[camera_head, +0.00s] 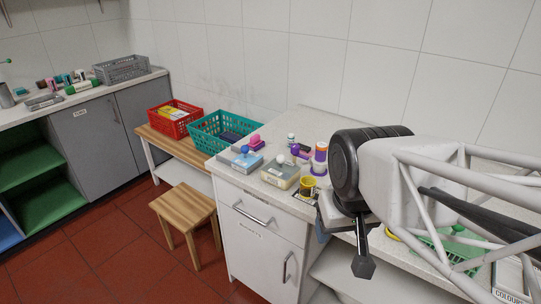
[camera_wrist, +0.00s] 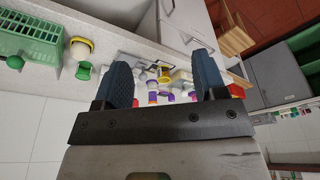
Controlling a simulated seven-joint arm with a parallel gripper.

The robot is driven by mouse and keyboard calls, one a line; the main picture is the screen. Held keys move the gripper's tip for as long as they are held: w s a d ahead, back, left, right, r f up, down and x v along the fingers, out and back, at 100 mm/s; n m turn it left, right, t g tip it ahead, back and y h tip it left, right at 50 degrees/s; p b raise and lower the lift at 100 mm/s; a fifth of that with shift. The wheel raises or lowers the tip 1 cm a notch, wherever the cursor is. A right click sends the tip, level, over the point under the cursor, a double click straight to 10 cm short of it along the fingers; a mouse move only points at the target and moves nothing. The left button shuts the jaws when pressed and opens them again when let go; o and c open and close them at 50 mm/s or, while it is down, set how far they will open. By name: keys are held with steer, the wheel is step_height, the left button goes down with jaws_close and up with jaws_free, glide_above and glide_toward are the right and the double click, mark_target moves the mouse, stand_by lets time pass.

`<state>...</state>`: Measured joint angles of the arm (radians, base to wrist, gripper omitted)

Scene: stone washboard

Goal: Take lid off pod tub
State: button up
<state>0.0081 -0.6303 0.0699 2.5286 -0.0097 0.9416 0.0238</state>
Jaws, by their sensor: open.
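I cannot tell for certain which item is the pod tub. On the white counter in the head view are a light-blue low box (camera_head: 240,161) with a blue ball on it and a cream low box (camera_head: 279,176) with a pale ball on it. A purple-and-orange cylinder (camera_head: 320,152) and a yellow cup (camera_head: 307,186) stand to their right. My gripper (camera_wrist: 165,75) is open in the wrist view, with blue-grey fingers apart. A cluster of small purple, white, yellow and orange items shows beyond and between the fingers. Nothing is held.
A pink item (camera_head: 257,141) and a small green-capped bottle (camera_head: 291,139) stand behind. A teal basket (camera_head: 222,131) and red basket (camera_head: 175,115) are on a bench to the left. A green crate (camera_wrist: 29,43) is at the wrist view's left. A wooden stool (camera_head: 183,206) stands below.

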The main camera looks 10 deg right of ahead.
steer(key=w+r+m, duration=0.2)
steer(key=w+m, duration=0.2)
steer(key=w, duration=0.7)
steer(key=m+g+y, duration=0.1)
steer(key=m+y, duration=0.1)
steer(key=m, duration=1)
glide_above(281, 159)
steer(key=d, duration=0.1)
steer(key=x, duration=0.3)
steer(key=s+d+x, duration=0.1)
steer(key=x, duration=0.4)
steer(key=shift+s+d+f, duration=0.15)
steer(key=shift+f, duration=0.45)
steer(key=shift+w+f, duration=0.25)
steer(key=shift+w, duration=0.1)
steer(key=shift+x, duration=1.25)
steer(key=shift+d+x, duration=0.2)
steer(key=shift+x, duration=1.1)
steer(key=shift+d+x, duration=0.2)
steer(key=shift+x, duration=1.1)
steer(key=shift+s+a, duration=0.15)
